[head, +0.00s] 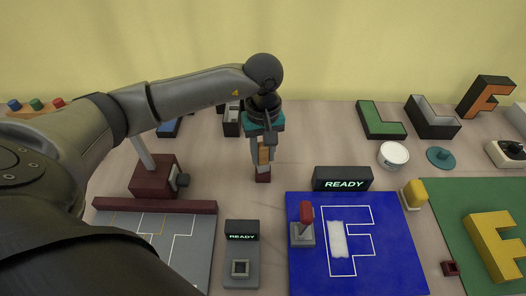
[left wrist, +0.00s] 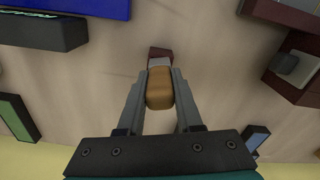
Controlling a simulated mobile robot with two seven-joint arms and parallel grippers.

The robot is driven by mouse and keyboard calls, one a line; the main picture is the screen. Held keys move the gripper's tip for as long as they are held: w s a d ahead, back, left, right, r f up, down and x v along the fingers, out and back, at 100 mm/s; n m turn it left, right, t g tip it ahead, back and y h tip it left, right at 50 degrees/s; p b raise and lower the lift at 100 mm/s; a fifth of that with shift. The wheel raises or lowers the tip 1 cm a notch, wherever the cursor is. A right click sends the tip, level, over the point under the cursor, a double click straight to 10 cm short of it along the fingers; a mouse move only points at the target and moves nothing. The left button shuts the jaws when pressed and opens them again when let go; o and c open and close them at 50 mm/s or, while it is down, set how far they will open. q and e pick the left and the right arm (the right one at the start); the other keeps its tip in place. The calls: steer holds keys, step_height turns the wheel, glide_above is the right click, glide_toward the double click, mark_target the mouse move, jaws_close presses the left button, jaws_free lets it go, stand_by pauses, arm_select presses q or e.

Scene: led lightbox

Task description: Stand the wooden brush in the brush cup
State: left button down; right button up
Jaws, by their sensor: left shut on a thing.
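My left gripper (head: 263,160) points down over the middle of the table and is shut on the tan wooden brush (head: 264,155). In the left wrist view the brush (left wrist: 160,90) sits between both fingers (left wrist: 160,92), with a light grey band beyond it. A small dark red block-like piece (head: 263,177) shows right below the brush; I cannot tell whether it is part of the brush or a separate cup. A small dark red square piece with a dark top (head: 450,268) lies at the lower right and may be the brush cup. My right gripper is not in view.
A blue panel (head: 390,260) with a white F outline and a red-handled tool (head: 304,222) lies in front. A black READY sign (head: 343,178) stands behind it. A dark red stand (head: 152,176) is on the left. A white round dish (head: 393,154) sits right.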

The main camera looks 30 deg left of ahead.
arm_select(q)
steer(key=shift+f, duration=0.35)
steer(key=c, duration=0.5)
jaws_free()
steer(key=shift+r, duration=0.1)
step_height(320, 180, up, 15)
stand_by(0.5)
